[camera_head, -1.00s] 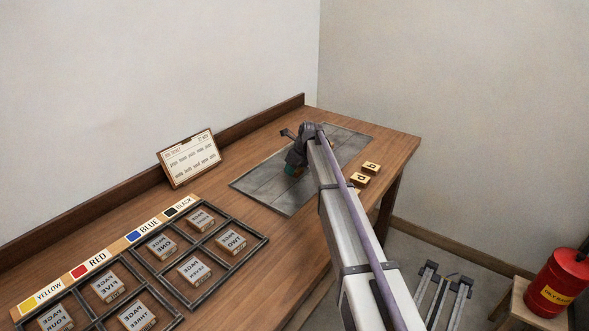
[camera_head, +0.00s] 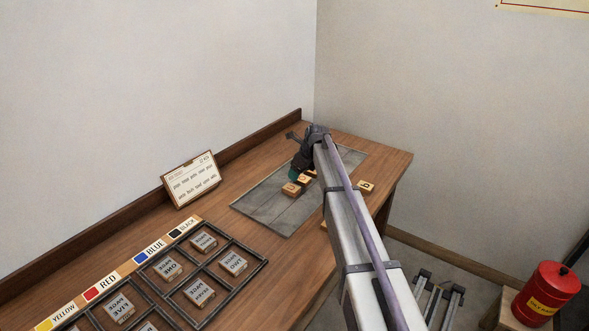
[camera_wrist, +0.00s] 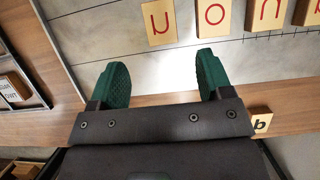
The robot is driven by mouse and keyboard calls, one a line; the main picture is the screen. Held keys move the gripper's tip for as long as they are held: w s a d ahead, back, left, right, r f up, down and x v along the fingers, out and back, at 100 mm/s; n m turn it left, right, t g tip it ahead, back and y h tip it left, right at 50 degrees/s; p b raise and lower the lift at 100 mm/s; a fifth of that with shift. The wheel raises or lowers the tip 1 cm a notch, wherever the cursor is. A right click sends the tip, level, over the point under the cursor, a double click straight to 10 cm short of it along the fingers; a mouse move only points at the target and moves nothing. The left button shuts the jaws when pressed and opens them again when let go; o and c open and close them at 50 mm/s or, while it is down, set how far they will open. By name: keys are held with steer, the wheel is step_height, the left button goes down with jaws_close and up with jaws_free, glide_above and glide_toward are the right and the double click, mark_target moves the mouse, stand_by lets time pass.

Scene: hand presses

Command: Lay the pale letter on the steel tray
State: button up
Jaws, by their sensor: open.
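My gripper (camera_wrist: 162,70) is open and empty, its green fingertips apart above the front strip of the steel tray (camera_wrist: 100,22). In the wrist view a row of letter tiles lies on the tray beyond the fingertips: a red-marked tile (camera_wrist: 158,22), an "o" (camera_wrist: 212,16), another (camera_wrist: 264,14) and one cut off at the right (camera_wrist: 306,12). A "b" tile (camera_wrist: 261,122) lies on the wood, partly hidden by my gripper. In the head view part of the row (camera_head: 290,189) shows on the tray (camera_head: 262,206). I cannot tell which tile is the pale letter.
A black divided rack (camera_head: 213,302) with several labelled blocks stands on the bench at the left, with colour labels (camera_head: 140,256) behind it. A card (camera_head: 190,178) leans at the bench's back. Another tile (camera_head: 365,187) lies on the bare wood right of my arm.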

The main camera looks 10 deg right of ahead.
steer(key=s+a+n+g+h, duration=0.2)
steer(key=s+n, duration=2.5)
steer(key=s, duration=1.5)
steer(key=shift+s+a+r+g+h+p, duration=0.25)
steer(key=shift+r+g+h+p, duration=0.1)
steer(key=shift+r+g+h, duration=0.2)
steer(key=shift+f, duration=0.1)
